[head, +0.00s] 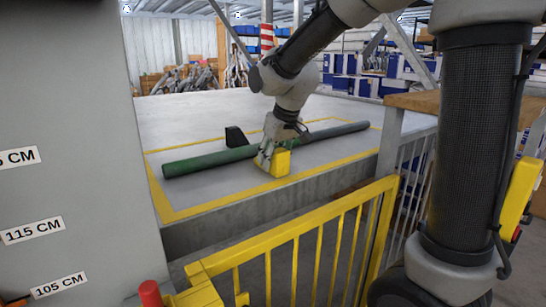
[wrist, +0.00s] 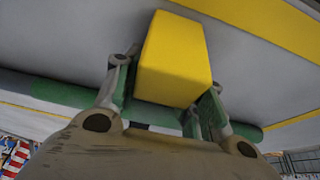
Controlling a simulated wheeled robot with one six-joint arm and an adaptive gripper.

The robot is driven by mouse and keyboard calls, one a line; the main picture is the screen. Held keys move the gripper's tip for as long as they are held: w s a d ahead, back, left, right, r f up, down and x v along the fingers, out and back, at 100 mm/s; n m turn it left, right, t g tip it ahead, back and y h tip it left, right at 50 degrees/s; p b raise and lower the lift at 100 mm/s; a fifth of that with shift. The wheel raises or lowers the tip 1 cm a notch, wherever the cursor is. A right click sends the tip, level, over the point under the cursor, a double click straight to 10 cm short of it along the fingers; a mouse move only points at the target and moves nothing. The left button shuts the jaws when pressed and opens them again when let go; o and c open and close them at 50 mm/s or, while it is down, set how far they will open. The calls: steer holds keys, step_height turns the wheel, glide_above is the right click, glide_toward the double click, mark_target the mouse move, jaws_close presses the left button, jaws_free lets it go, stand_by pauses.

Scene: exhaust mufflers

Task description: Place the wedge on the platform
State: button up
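A yellow wedge (head: 281,163) is at the near side of a long green and grey pipe (head: 212,160) on the grey platform (head: 200,196). My gripper (head: 268,158) reaches down to it from above and behind. In the wrist view the yellow wedge (wrist: 174,60) sits between the two fingers of my gripper (wrist: 162,100), which look closed against its sides. I cannot tell whether the wedge's underside touches the platform. A black wedge (head: 236,136) stands on the far side of the pipe. The pipe also shows behind the fingers in the wrist view (wrist: 70,95).
Yellow lines mark a rectangle around the pipe on the platform. A yellow railing (head: 300,238) stands in front of the platform's near edge. A grey panel with height labels (head: 65,130) is at left. Platform room is clear left of the wedge.

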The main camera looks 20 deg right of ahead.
steer(key=o, duration=0.4)
steer(key=shift+c, duration=0.2)
steer(key=v, duration=1.2)
steer(key=shift+r, duration=0.2)
steer(key=s+d+f+m, duration=0.1)
steer(key=s+d+f, duration=0.1)
steer(key=s+d, duration=0.2)
steer(key=s+d+f+m+h, duration=0.1)
steer(key=s+d+f, duration=0.2)
steer(key=s, duration=0.7)
steer(key=s+d+f+m, duration=0.1)
steer(key=s+d+f, duration=0.2)
steer(key=s+d, duration=0.3)
steer(key=shift+s+d+f+m, duration=0.25)
steer(key=shift+s+m, duration=0.05)
steer(key=shift+s, duration=0.75)
